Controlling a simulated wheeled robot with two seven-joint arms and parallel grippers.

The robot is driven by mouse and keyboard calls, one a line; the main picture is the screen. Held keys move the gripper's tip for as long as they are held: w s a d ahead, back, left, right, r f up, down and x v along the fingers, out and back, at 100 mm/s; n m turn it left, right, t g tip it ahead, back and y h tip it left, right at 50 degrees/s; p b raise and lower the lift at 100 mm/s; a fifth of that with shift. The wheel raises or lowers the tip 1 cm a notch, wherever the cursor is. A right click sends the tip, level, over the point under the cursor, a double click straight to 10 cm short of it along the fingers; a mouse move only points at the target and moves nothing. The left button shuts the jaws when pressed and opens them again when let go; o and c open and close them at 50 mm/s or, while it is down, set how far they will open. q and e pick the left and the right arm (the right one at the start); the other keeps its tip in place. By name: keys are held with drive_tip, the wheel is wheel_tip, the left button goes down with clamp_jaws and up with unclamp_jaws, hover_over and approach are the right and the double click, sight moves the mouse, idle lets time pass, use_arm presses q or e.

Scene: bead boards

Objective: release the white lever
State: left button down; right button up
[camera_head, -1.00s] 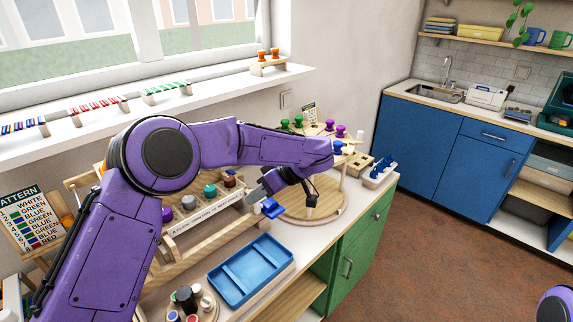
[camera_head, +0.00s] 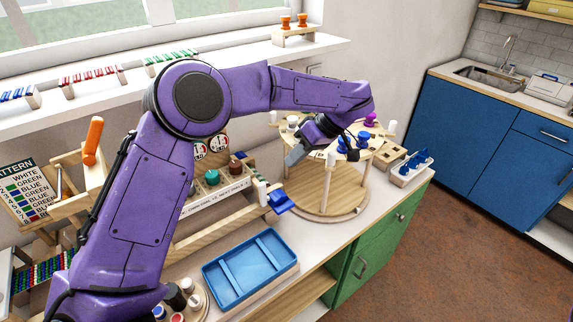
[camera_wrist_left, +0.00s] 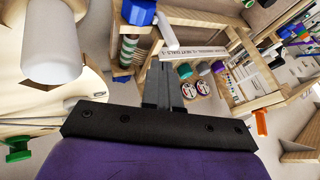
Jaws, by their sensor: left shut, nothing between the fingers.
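My left gripper (camera_head: 294,156) reaches over the bench from the left, its shut fingers slanting down near the frame with the lettered strip. In the left wrist view, its dark fingers (camera_wrist_left: 158,75) lie together, with nothing between them. A white lever-like stick (camera_wrist_left: 168,32) stands just beyond the fingertips, apart from them in the picture, beside a blue piece (camera_wrist_left: 138,12). The blue piece also shows in the head view (camera_head: 280,202). My right gripper is not in view.
A round wooden stand (camera_head: 325,190) with posts is under and right of the gripper. A blue tray (camera_head: 250,268) lies in front. Dials (camera_head: 218,143) and coloured knobs sit behind the lettered strip (camera_head: 214,203). An orange-handled lever (camera_head: 94,138) stands at left.

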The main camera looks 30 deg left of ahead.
use_arm(q)
approach(263, 195)
drive_tip(key=a+f, duration=0.1)
drive_tip(key=w+a+f+p, duration=0.1)
drive_tip(key=a+f, duration=0.1)
drive_tip(key=shift+a, duration=0.2)
drive_tip(key=shift+a+f, duration=0.15)
drive_tip(key=shift+f, duration=0.3)
drive_tip(key=shift+s, duration=0.1)
